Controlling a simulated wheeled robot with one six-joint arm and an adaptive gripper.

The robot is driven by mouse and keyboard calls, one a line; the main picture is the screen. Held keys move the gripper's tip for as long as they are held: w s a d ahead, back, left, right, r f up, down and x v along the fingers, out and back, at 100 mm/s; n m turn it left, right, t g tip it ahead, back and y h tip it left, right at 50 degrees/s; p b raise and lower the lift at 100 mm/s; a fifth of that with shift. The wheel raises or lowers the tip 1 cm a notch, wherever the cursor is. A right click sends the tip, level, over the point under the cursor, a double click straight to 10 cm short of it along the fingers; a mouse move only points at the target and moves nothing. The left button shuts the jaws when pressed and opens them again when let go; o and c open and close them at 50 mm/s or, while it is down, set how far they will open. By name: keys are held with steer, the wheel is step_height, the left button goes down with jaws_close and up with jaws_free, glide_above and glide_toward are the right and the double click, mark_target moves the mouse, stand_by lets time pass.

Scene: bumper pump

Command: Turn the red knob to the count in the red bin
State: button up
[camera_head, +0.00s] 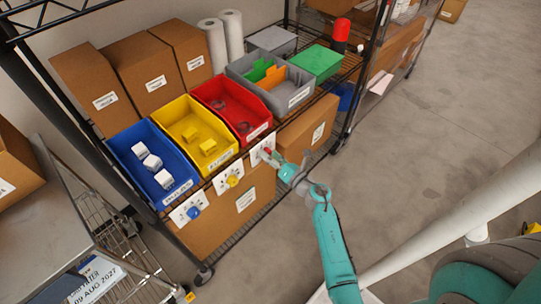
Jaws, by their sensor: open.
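The red bin (205,91) stands on the wire shelf. Inside it I make out two small red round items (218,104), one toward the back and one nearer the front (243,127); their red blends with the bin. The red knob (267,151) is on a white dial plate (260,157) at the shelf's front edge, below the red bin. My gripper (273,157) is open, with its fingertips right at the red knob. The fingers partly cover the knob and dial, so I cannot tell the knob's setting or whether the fingers touch it.
A yellow knob (232,181) and a blue knob (194,211) sit on neighbouring plates to the left. A yellow bin (173,110) and a blue bin (127,136) hold blocks. A grey bin (290,98) stands to the right. The floor (440,130) at right is clear.

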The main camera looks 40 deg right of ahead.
steer(key=shift+w, duration=0.1)
steer(key=c, duration=1.1)
steer(key=shift+c, duration=0.2)
steer(key=shift+m, duration=0.3)
steer(key=shift+f+m+g+y, duration=0.1)
steer(key=shift+m+g+y, duration=0.15)
steer(key=shift+m, duration=3.4)
steer(key=shift+m+g+y, duration=0.15)
steer(key=shift+m+y, duration=0.1)
steer(key=shift+m, duration=3.4)
